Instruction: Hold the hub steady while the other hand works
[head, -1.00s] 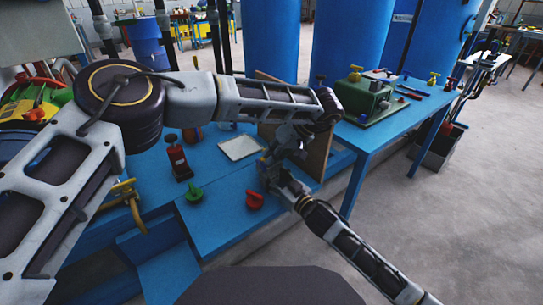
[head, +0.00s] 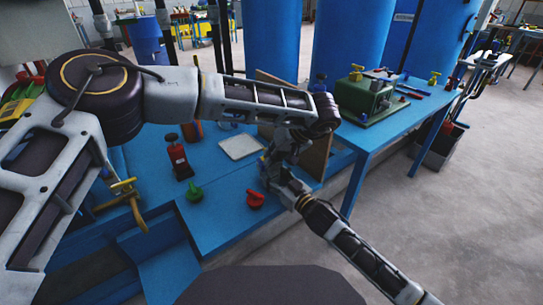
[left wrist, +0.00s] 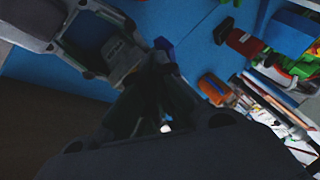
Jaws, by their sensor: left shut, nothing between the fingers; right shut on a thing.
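My left gripper (head: 285,152) reaches down in front of a brown upright board and is shut with nothing between its fingers. Its dark fingers (left wrist: 150,110) fill the middle of the left wrist view. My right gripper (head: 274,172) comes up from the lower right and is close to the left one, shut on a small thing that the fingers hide. A small blue part (left wrist: 163,47) shows between the two grippers in the left wrist view. I cannot make out the hub clearly; the grippers cover that spot.
The brown board (head: 316,158) stands behind the grippers. A green box (head: 364,95) is on the right-hand table.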

